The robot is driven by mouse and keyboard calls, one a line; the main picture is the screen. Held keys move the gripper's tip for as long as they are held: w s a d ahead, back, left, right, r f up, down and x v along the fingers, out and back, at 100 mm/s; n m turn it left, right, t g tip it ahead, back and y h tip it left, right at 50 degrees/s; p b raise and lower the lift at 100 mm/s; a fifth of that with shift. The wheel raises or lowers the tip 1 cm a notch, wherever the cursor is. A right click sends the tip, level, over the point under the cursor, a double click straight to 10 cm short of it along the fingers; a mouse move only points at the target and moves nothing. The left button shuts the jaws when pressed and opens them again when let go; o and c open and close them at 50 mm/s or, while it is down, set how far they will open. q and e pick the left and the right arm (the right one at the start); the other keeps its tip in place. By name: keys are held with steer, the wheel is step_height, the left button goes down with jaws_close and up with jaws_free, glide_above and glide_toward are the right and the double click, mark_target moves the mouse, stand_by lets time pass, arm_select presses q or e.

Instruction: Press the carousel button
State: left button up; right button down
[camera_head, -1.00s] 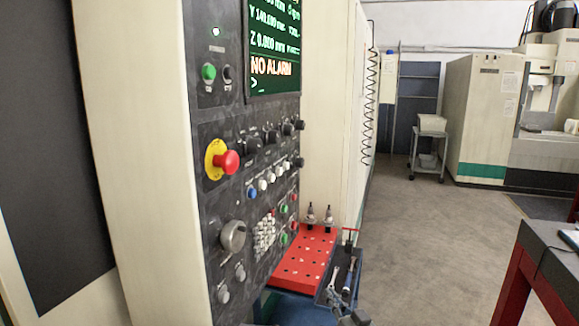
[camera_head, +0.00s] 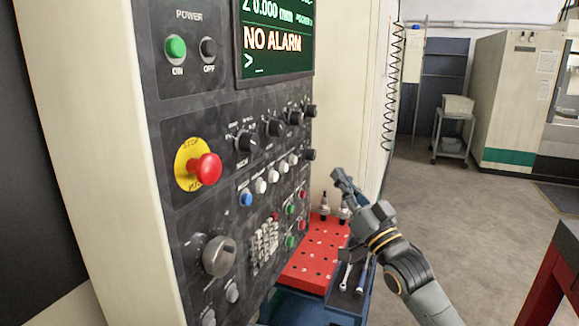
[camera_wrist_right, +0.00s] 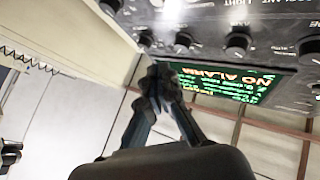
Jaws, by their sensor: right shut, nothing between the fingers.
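The black control panel (camera_head: 215,140) of the machine stands at left centre. It carries a blue button (camera_head: 246,198), several white buttons (camera_head: 261,186), and small green and red buttons. The labels are too small to read, so I cannot tell which one is the carousel button. My right gripper (camera_head: 341,178) is to the right of the panel with its fingers closed and empty, pointing up and left, apart from the buttons. In the right wrist view the closed fingers (camera_wrist_right: 160,85) show in front of the panel screen (camera_wrist_right: 225,82). My left gripper is not in view.
A red emergency stop (camera_head: 206,168) sticks out of the panel. A grey dial (camera_head: 218,256) sits below it. A red tool rack (camera_head: 312,258) with tool holders stands under my right arm. A cart (camera_head: 453,135) stands at the back. Open floor lies to the right.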

mark_target(285, 168)
steer(key=w+a+b, duration=0.1)
steer(key=w+a, duration=0.1)
steer(key=a, duration=0.6)
steer(key=shift+w+a, duration=0.2)
steer(key=shift+w, duration=0.15)
steer(key=shift+a, duration=0.1)
stand_by(1.3)
steer(key=shift+w+a, duration=0.15)
steer(key=shift+a, duration=0.15)
steer(key=shift+w+a, duration=0.1)
steer(key=shift+a, duration=0.25)
stand_by(0.7)
steer(key=shift+d, duration=0.2)
steer(key=shift+s+d, duration=0.3)
steer(key=shift+d, duration=0.25)
